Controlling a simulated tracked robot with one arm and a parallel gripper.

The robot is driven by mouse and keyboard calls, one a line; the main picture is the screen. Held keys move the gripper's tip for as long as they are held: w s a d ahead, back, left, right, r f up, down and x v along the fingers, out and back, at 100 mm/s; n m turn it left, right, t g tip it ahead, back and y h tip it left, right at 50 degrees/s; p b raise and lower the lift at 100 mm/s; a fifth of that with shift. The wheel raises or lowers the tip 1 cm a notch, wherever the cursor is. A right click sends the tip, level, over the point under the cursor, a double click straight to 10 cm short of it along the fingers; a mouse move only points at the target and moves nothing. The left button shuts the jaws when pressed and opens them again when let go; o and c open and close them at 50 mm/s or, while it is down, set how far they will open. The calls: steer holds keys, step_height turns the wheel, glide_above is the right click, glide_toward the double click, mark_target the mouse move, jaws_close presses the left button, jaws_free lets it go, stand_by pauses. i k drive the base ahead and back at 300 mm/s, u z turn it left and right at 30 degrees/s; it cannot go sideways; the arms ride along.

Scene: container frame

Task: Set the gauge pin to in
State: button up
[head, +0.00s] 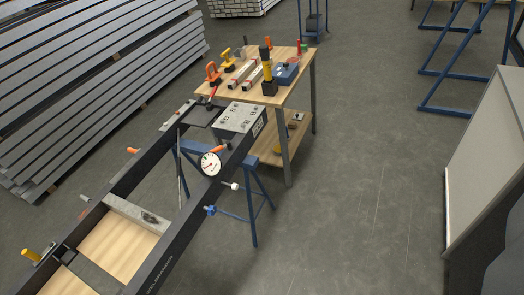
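A round white dial gauge (210,163) with a red needle sits on the side of the dark container frame (172,243), near its far right corner. A small pale-headed pin (232,186) sticks out from the frame side just below and right of the gauge. A blue knob or clamp (209,210) sits lower on the same side. I cannot tell for sure which of these is the gauge pin, or whether the pale one is in or out. An orange-handled part (219,149) lies above the gauge. My gripper is not in view.
A wooden workbench (238,92) with clamps and tools stands behind the frame. A blue trestle (253,222) supports the frame. Stacked grey panels (90,90) fill the left. A grey cabinet (485,170) stands at right. The floor between trestle and cabinet is clear.

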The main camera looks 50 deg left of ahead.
mark_target(235, 186)
steer(key=u, duration=0.4)
steer(key=i, duration=0.95)
steer(key=u, duration=0.85)
